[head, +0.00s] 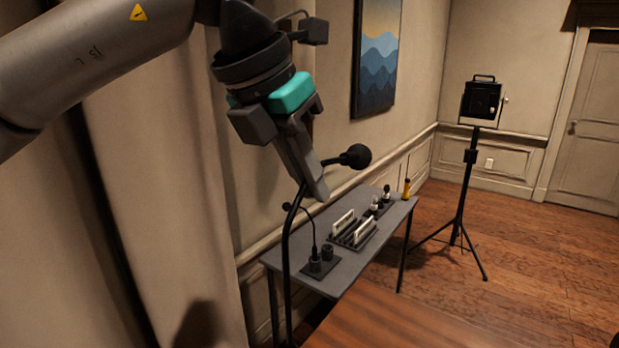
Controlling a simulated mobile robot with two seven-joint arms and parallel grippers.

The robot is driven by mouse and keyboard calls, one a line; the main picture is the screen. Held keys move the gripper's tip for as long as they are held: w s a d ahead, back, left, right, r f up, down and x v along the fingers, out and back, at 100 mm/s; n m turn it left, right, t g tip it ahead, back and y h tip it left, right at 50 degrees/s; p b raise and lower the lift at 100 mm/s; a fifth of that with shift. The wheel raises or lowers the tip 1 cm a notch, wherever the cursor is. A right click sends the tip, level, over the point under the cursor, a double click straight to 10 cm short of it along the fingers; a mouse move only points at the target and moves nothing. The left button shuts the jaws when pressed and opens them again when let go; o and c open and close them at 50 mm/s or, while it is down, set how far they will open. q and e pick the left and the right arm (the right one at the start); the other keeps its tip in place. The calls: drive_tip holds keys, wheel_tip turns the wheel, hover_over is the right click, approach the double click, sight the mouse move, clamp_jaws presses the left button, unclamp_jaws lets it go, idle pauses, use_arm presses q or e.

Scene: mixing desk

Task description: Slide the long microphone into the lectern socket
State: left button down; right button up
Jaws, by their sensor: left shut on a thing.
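The long microphone (286,262) has a dark gooseneck stem that bends to a round black head on the right. My left gripper (314,192) is shut on this stem near its upper bend and holds it roughly upright. The stem's lower end runs down past the bottom of the picture, so its tip is hidden. I cannot identify the lectern socket for certain. A dark plate (321,272) on the grey table carries two short cylindrical holders. A thinner, shorter microphone (314,234) stands in the left one. My right gripper is out of view.
The grey table (352,270) stands along the wall, with a black rack (352,236) of pale upright pieces and a small yellow item (407,187). A brown wooden surface (400,322) fills the bottom. A black device on a tripod (469,170) stands farther right, with open floor around.

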use_arm(q)
drive_tip(key=shift+f+b, duration=0.7)
drive_tip(key=shift+f, duration=0.05)
drive_tip(key=c, duration=0.9)
unclamp_jaws()
drive_tip(key=v, duration=1.5)
drive_tip(key=shift+a+r, duration=0.1)
drive_tip(key=shift+r, duration=0.05)
drive_tip(key=shift+s, duration=0.1)
